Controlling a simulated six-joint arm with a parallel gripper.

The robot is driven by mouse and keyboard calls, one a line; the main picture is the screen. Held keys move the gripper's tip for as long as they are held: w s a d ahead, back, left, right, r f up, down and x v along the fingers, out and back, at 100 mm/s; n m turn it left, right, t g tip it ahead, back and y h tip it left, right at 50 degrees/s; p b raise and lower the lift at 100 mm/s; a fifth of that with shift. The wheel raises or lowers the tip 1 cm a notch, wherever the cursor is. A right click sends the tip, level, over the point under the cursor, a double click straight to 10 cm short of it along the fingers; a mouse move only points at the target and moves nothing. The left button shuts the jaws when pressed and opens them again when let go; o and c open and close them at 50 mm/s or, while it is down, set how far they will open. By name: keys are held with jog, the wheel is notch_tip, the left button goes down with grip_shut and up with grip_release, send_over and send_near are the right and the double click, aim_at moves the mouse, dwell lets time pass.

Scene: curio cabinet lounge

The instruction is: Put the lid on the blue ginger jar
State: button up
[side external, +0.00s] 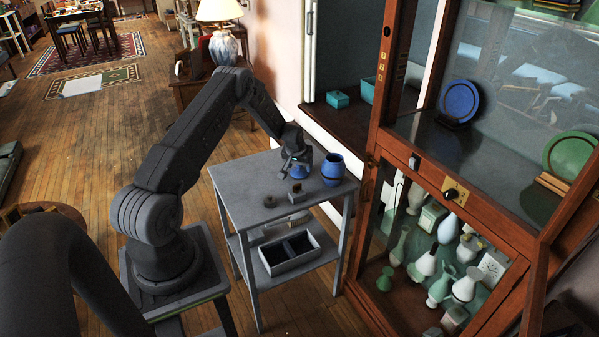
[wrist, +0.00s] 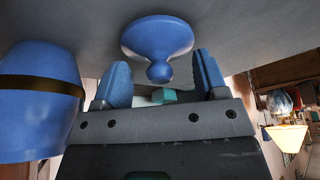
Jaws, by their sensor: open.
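The blue ginger jar (side external: 332,170) stands upright on the grey side table near its back right corner. In the wrist view the jar (wrist: 38,112) is at the left edge, with a dark band around it. The blue lid (wrist: 157,38) lies on the table beside the jar, its round knob pointing toward my gripper. In the side view the lid (side external: 302,173) is partly hidden by my gripper (side external: 297,164). My gripper is open above the lid. In the wrist view its fingers (wrist: 160,62) are on either side of the knob, with gaps showing.
The grey table (side external: 238,185) also holds a dark round piece (side external: 270,201) and a small block (side external: 296,188). A divided tray (side external: 288,254) is on its lower shelf. The wooden cabinet (side external: 440,200), with vases and plates, stands close on the right.

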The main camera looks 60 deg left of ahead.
jog(key=c, duration=0.8)
jog(key=shift+s+d+f, duration=0.1)
jog(key=shift+f, duration=0.05)
jog(key=c, duration=0.4)
jog(key=shift+r, duration=0.45)
jog(key=r, duration=0.4)
jog(key=shift+s+a, duration=0.3)
jog(key=shift+s, duration=0.1)
jog(key=s+a+r, duration=0.4)
jog(key=s+r, duration=0.2)
jog(key=s, duration=0.4)
jog(key=shift+r, duration=0.2)
jog(key=shift+w, duration=0.1)
